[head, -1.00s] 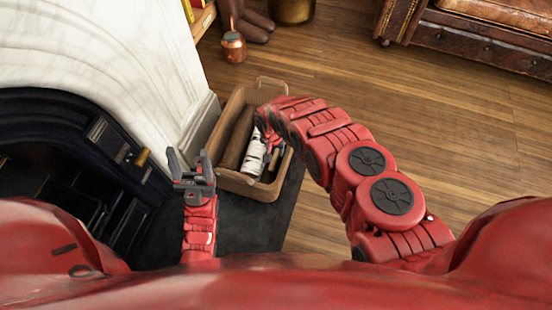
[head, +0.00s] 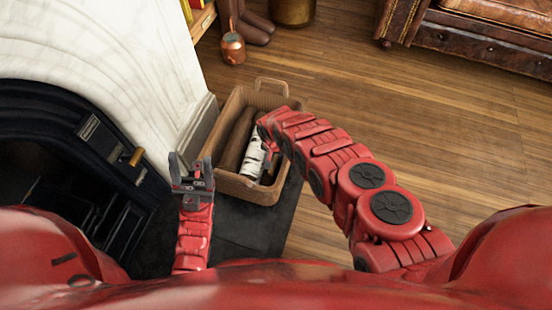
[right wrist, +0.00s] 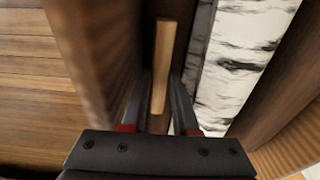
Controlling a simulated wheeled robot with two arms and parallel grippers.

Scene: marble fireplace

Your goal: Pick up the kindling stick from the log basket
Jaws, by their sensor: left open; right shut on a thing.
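The log basket (head: 233,183) is brown wicker and stands on the dark hearth slab, holding dark logs and a white birch log (head: 253,157). The kindling stick (right wrist: 162,45) is a slim, pale wooden piece, seen in the right wrist view between the basket wall and the birch log (right wrist: 238,70). My right gripper (right wrist: 161,85) is shut on the kindling stick, one finger on each side. In the head view my right gripper (head: 268,162) is down in the basket's right side, and the stick is not clearly visible there. My left gripper (head: 190,168) is open and empty, left of the basket.
The white marble fireplace (head: 110,60) with its black firebox (head: 60,150) is close on the left. A copper pot (head: 232,48) stands beyond the basket. A leather sofa (head: 480,35) is at upper right. The wood floor (head: 440,120) between is clear.

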